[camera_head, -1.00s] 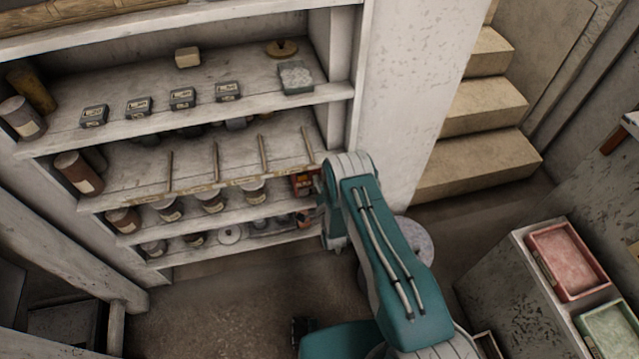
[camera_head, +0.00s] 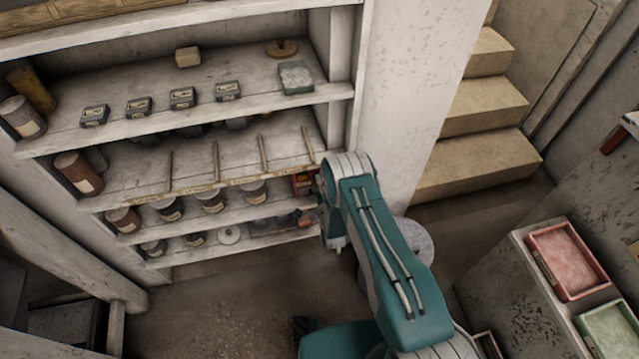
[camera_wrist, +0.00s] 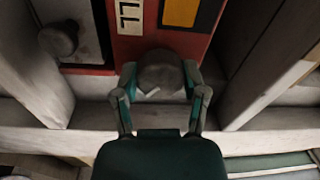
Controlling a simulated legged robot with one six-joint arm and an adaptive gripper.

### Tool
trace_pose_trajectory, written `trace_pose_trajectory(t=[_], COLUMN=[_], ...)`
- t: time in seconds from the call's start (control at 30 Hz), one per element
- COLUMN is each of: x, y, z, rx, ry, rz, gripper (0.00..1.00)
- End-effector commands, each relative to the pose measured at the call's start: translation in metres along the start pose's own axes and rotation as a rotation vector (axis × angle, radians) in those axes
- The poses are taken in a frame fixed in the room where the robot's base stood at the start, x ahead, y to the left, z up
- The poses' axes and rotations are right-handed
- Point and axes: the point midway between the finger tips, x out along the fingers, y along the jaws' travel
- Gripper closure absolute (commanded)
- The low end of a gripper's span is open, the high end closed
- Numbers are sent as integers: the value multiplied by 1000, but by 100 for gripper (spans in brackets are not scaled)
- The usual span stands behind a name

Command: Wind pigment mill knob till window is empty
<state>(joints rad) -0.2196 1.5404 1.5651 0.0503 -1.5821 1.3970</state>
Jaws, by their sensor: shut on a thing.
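The pigment mill is a red box (camera_head: 303,184) at the right end of a lower shelf, partly hidden by my arm. In the wrist view its red front (camera_wrist: 130,52) fills the top middle. A grey round knob (camera_wrist: 160,72) sits low on that front. My gripper (camera_wrist: 160,92) is shut on the knob, one finger on each side. Above the knob is a dark-framed window (camera_wrist: 181,12) filled with orange where it shows; its top is cut off. A pale label with black marks (camera_wrist: 130,16) is beside it. In the head view my arm hides the gripper's hold.
Whitish shelf uprights (camera_wrist: 35,75) stand close on both sides of the mill. A dark round object (camera_wrist: 60,38) is at the left. Several jars (camera_head: 212,202) line the shelf left of the mill. Stone steps (camera_head: 480,110) and trays (camera_head: 568,260) are to the right.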

Motion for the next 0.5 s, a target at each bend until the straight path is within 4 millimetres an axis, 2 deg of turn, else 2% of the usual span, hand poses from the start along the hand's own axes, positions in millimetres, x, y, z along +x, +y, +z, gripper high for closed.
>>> trace_pose_trajectory(t=[0.07,0.1,0.13,0.17,0.5], x=[-4,-4,-4,-4,-2], y=[6,6,6,5,2], z=[0,0,0,0,0], rx=[-1,-1,-1,-1,-1], ry=[-1,-1,-1,-1,0], rz=[17,17,16,16,6], gripper=[92,26,13,10,10])
